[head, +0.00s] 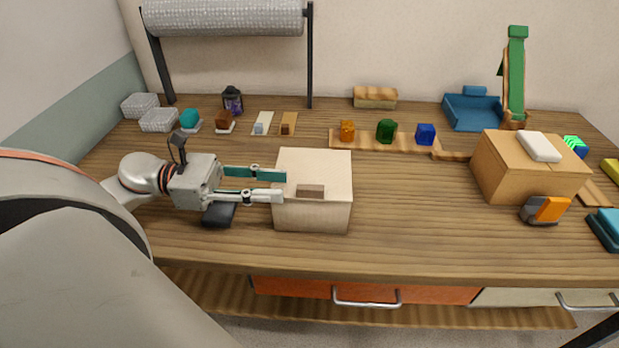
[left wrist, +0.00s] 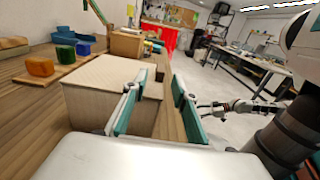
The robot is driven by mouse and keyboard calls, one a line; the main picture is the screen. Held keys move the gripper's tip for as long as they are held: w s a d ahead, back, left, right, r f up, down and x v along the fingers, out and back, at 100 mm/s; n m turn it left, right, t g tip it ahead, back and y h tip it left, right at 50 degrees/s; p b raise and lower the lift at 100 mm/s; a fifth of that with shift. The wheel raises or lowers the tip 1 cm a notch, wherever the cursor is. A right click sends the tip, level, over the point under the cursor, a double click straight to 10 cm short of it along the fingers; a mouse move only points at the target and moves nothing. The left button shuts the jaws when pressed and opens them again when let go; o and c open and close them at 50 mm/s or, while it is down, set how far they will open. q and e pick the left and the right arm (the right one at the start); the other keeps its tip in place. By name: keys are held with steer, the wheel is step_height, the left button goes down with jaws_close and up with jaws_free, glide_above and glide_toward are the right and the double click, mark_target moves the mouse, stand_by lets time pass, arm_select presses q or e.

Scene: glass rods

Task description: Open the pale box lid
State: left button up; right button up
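The pale box (head: 312,217) stands near the front of the wooden table, its flat lid (head: 318,167) lying shut on top. A small brown block (head: 310,191), like a handle, shows at the lid's front edge. My left gripper (head: 284,186) is open at the box's left side, fingers level and pointing right, tips at the lid's left edge; contact is unclear. In the left wrist view the lid (left wrist: 105,72) lies beyond the parted, empty fingers (left wrist: 153,95). My right gripper (left wrist: 204,108) appears small at the right there; its fingers are unclear.
A brown carton (head: 495,175) with a white block (head: 538,147) on it stands at the right. Coloured cubes (head: 386,131) line a wooden strip behind the box. A blue tray (head: 470,112) sits at the back right.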

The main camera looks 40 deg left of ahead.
mark_target(311, 187)
arm_select(q)
steer(key=p+x, duration=0.1)
steer(key=x, duration=0.6)
steer(key=shift+w+d, duration=0.1)
steer(key=shift+d, duration=0.2)
jaws_close()
